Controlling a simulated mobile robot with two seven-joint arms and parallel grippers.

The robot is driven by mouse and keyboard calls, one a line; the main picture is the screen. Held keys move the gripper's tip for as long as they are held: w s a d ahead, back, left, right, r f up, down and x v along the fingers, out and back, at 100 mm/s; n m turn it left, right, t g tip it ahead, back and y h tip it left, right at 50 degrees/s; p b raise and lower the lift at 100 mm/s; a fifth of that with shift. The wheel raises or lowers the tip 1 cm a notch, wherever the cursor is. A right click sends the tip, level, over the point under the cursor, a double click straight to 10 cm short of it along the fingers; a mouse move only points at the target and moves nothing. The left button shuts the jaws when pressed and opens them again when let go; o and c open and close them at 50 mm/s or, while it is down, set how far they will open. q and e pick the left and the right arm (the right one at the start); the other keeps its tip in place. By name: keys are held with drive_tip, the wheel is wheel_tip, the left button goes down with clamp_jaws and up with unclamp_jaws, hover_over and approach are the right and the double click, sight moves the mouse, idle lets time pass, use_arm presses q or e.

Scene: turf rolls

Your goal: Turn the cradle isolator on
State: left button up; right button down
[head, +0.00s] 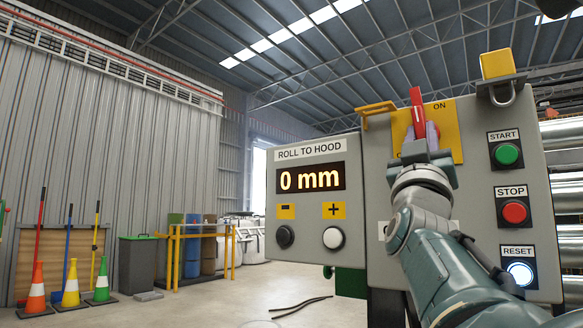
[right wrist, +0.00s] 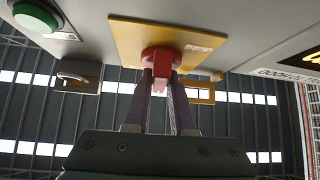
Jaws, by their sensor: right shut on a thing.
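The isolator is a red handle (head: 417,108) on a yellow plate (head: 447,125) at the top of the grey control panel. The handle stands roughly upright in the head view, and "ON" is printed on the plate at its upper right. Other markings on the plate are hidden or unreadable. My right gripper (head: 424,143) reaches up from below and is shut on the handle. In the right wrist view the two fingers (right wrist: 160,103) close on the red handle (right wrist: 161,60) in front of the yellow plate (right wrist: 165,40). My left gripper is not in view.
A yellow padlock (head: 496,64) hangs at the panel's top right, and a yellow bracket (head: 376,110) sits left of the plate. Start (head: 507,154), stop (head: 514,211) and reset (head: 520,272) buttons are close to my right arm. A display (head: 311,179) reads 0 mm.

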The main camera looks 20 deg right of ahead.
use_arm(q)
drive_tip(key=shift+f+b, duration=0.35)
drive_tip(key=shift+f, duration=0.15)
use_arm(e)
drive_tip(key=shift+f+m+g+h, duration=0.1)
drive_tip(key=shift+m+g+h, duration=0.7)
drive_tip(key=shift+m, duration=0.4)
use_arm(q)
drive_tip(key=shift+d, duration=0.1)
use_arm(e)
drive_tip(key=shift+m+g+h, duration=0.3)
drive_tip(key=shift+g, duration=0.1)
drive_tip(key=c, duration=0.8)
unclamp_jaws()
drive_tip(key=shift+o, duration=0.2)
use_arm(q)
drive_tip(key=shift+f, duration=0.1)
